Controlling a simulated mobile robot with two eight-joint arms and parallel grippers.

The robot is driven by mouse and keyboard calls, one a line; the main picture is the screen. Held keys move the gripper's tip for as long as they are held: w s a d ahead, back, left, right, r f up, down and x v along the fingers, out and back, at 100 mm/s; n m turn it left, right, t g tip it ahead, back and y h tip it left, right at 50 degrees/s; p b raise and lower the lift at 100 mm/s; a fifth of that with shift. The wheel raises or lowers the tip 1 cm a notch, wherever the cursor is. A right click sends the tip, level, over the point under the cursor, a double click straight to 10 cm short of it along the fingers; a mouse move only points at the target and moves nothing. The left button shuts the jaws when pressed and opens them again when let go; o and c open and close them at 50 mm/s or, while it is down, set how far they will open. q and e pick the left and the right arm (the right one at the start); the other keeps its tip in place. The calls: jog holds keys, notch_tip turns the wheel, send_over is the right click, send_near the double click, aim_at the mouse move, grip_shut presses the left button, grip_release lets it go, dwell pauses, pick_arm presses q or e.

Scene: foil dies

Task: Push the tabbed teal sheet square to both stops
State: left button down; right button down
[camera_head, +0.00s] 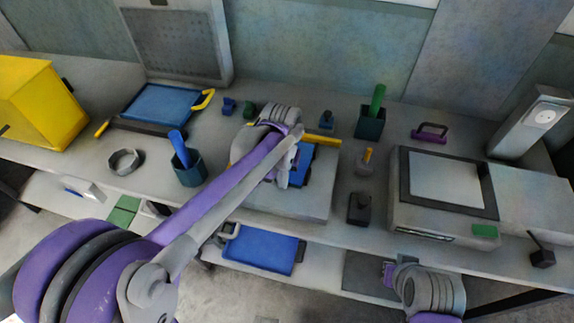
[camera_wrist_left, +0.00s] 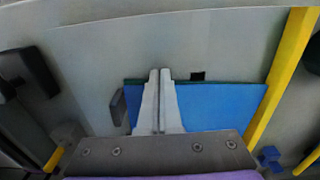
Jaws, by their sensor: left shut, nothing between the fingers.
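The sheet (camera_wrist_left: 220,105) looks blue, with a darker green strip along its far edge and a small black tab (camera_wrist_left: 198,76) there. In the head view the sheet (camera_head: 301,167) lies on a grey plate, partly hidden by my arm. A yellow bar (camera_wrist_left: 281,80) runs along its right side in the wrist view; the bar also shows in the head view (camera_head: 323,140). A small dark grey piece (camera_wrist_left: 117,106) stands at the sheet's left end. My left gripper (camera_wrist_left: 160,72) is shut and empty, its fingers over the sheet's left part. My right gripper (camera_head: 388,273) is at the lower right, its fingers unclear.
A blue tray (camera_head: 160,102) lies at the left, near a yellow box (camera_head: 40,100). A dark cup (camera_head: 188,170), a green-handled holder (camera_head: 370,122) and a grey machine (camera_head: 430,220) stand around the grey plate (camera_head: 285,203). A blue panel (camera_head: 262,250) is on the lower shelf.

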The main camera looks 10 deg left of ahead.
pick_arm(q)
jog(key=shift+w, duration=0.95)
jog(key=shift+s, duration=0.2)
